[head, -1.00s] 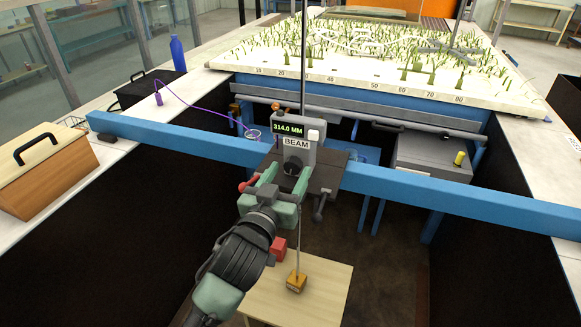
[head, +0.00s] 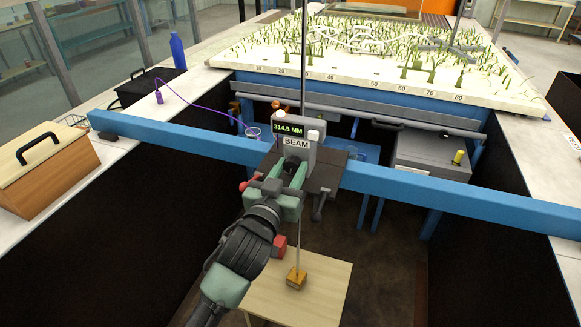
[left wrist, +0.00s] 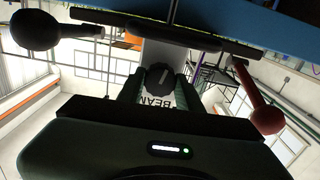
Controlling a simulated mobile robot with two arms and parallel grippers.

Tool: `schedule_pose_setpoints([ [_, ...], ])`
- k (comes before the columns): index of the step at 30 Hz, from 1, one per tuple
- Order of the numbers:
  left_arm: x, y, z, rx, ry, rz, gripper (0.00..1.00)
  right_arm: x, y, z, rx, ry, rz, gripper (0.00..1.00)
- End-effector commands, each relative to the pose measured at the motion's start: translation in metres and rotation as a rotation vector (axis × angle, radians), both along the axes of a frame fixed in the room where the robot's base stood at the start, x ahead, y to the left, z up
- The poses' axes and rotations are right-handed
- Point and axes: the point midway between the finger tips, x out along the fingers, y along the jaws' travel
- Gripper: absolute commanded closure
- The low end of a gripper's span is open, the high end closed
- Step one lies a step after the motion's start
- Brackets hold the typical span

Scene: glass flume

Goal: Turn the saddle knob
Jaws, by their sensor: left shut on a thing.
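The saddle (head: 327,172) is a dark carriage on the blue beam, with a grey upright gauge (head: 312,130) marked BEAM. Its green display reads 314.5 MM. The dark round knob (head: 294,163) is on the gauge's front, below the label. My left gripper (head: 291,178) is shut on the knob, its two green fingers on either side of it. In the left wrist view the knob (left wrist: 159,79) shows between the fingers, with a light line across its face. My right gripper is in neither view.
The blue beam (head: 430,189) spans the gap between two white ledges. A red-ended lever (head: 249,183) and a dark lever (head: 319,207) stick out from the saddle.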

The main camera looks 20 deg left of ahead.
Motion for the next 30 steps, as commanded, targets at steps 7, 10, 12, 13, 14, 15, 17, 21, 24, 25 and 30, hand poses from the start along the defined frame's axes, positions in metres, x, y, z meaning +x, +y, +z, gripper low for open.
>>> schedule_pose_setpoints([
  [7, 0.0, 0.0, 0.0, 0.0, -0.002, 0.0, 0.43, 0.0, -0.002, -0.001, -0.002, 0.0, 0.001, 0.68],
  [10, 0.0, 0.0, 0.0, 0.0, -0.002, 0.0, 0.43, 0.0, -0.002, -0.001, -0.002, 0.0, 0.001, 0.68],
  [12, 0.0, 0.0, 0.0, 0.0, -0.002, 0.0, 0.43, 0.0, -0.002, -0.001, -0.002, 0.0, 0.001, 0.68],
  [13, 0.0, 0.0, 0.0, 0.0, -0.002, 0.0, 0.43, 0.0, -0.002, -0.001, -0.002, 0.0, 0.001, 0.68],
  [14, 0.0, 0.0, 0.0, 0.0, -0.002, 0.0, 0.43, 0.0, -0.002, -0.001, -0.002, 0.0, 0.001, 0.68],
  [15, -0.001, 0.0, 0.0, 0.0, -0.002, 0.0, 0.43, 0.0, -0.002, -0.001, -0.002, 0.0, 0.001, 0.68],
  [17, -0.004, 0.0, -0.001, 0.0, -0.001, 0.0, 0.43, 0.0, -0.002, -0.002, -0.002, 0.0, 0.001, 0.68],
  [21, -0.024, 0.001, -0.003, -0.002, -0.001, -0.001, 0.43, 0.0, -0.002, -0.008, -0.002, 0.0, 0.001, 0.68],
  [24, -0.042, 0.001, -0.003, -0.001, 0.0, -0.001, 0.43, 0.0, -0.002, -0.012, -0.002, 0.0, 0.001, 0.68],
  [25, -0.047, 0.001, -0.003, -0.002, -0.001, -0.001, 0.43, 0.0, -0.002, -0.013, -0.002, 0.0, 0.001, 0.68],
  [30, -0.07, 0.002, -0.002, 0.0, 0.0, 0.0, 0.43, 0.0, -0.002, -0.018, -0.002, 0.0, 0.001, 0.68],
])
